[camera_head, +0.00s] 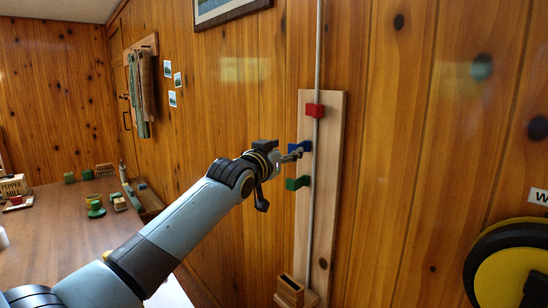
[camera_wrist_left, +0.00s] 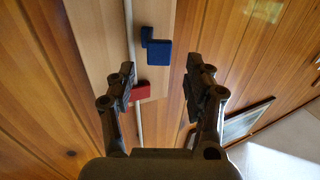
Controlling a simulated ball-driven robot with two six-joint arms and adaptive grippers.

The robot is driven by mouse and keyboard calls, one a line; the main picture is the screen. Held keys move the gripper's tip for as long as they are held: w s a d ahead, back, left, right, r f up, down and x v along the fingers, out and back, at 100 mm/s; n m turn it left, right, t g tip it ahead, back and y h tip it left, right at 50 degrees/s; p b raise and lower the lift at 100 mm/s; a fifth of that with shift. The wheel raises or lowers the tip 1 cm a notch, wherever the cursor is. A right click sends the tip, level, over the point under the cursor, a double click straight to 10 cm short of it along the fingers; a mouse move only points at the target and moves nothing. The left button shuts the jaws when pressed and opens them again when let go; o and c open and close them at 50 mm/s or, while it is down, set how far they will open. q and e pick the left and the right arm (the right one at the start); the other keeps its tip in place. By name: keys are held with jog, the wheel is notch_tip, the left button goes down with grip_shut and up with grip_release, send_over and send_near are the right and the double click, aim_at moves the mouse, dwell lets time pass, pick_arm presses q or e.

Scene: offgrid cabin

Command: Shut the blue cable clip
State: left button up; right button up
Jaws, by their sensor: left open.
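The blue cable clip (camera_head: 297,147) is on the pale wooden board (camera_head: 331,130) on the wall, partly hidden by my left gripper in the head view. In the left wrist view the blue clip (camera_wrist_left: 159,53) shows as a small block and a larger plate, to the right of the grey cable (camera_wrist_left: 129,30) and apart from it. My left gripper (camera_head: 294,155) is at the clip in the head view. In the left wrist view the gripper (camera_wrist_left: 161,88) is open and empty, with the clip beyond the gap between its fingers. My right gripper is not in view.
A red clip (camera_head: 314,111) is above the blue one and a green clip (camera_head: 297,183) below. The cable runs vertically along the board. A small wooden box (camera_head: 290,290) is at its foot. A yellow-and-black reel (camera_head: 505,275) is at right, a cluttered table (camera_head: 50,235) at left.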

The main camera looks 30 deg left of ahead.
aim_at(293, 145)
pick_arm(q)
jog(key=s, duration=0.7)
jog(key=shift+d, duration=0.2)
jog(key=shift+w, duration=0.1)
jog(key=w+b, duration=0.1)
jog(key=w, duration=0.3)
jog(key=w+b, duration=0.2)
jog(key=w, duration=0.2)
jog(key=w+b, duration=0.2)
jog(key=w, duration=0.2)
jog(key=shift+a+r, duration=0.3)
jog(key=shift+r, duration=0.05)
jog(key=shift+c, duration=0.4)
